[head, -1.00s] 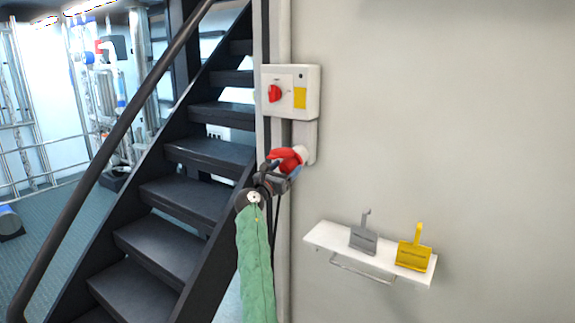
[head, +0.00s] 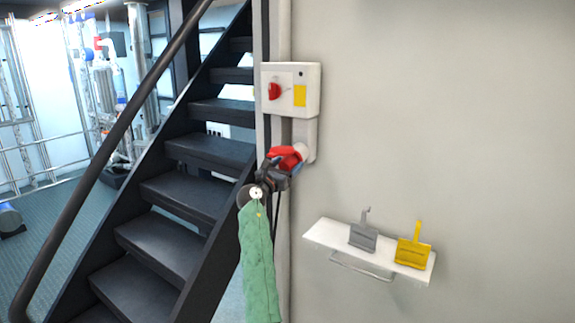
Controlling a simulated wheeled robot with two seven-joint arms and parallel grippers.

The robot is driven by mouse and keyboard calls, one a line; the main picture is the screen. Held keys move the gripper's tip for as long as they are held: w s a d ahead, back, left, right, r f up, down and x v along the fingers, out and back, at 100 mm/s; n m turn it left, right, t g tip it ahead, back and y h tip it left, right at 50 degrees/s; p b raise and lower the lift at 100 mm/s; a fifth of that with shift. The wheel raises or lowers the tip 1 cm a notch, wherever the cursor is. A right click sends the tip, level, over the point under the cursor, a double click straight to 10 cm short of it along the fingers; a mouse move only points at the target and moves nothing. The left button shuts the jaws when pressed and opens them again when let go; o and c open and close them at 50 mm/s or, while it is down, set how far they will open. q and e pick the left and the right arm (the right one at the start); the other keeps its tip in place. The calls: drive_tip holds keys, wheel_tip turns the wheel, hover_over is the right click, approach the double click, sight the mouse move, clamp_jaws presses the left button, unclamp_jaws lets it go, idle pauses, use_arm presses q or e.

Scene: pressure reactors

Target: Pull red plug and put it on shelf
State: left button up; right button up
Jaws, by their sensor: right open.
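The red plug (head: 289,158) sits at the socket under the white switch box (head: 290,90) on the wall. My right gripper (head: 283,163) is at the plug, its fingers open around or beside the red body; I cannot tell whether they touch it. Its arm, in a green sleeve, comes up from below. The white shelf (head: 325,236) is on the wall at the lower right, below and to the right of the plug. My left gripper is not in view.
A grey scoop-like item (head: 363,236) and a yellow one (head: 413,250) stand on the shelf, which has bare room at its left end. A rail (head: 360,267) hangs under it. Dark stairs (head: 200,190) with a handrail (head: 120,130) rise on the left. A dark cable hangs below the plug.

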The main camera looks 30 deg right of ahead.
sight(284, 168)
drive_tip(key=shift+p, duration=0.55)
idle(0.7)
drive_tip(key=c, duration=1.3)
drive_tip(key=shift+a, duration=0.1)
drive_tip(key=shift+p+v, duration=0.65)
drive_tip(key=shift+v, duration=2.25)
drive_tip(key=s+a+f+n+t+y+b, duration=0.1)
drive_tip(key=s+a+f+n+t+y, duration=0.3)
drive_tip(key=a+f, duration=0.5)
drive_tip(key=s+a+f+n+t+y+b, duration=0.1)
drive_tip(key=s+a+f+n+t+y, duration=0.3)
drive_tip(key=s+a+f+y, duration=0.4)
drive_tip(key=s+a+f+n+t+y, duration=0.4)
drive_tip(key=s+a+f+y, duration=0.3)
drive_tip(key=s+a+f, duration=0.3)
drive_tip(key=shift+s+a+f+n+t+b, duration=0.2)
drive_tip(key=shift+a+f+n, duration=0.15)
drive_tip(key=shift+f, duration=0.15)
drive_tip(key=shift+s+a+f+n+t+b, duration=0.1)
drive_tip(key=shift+s+a+f+n+b, duration=0.1)
drive_tip(key=shift+a+f+n, duration=0.25)
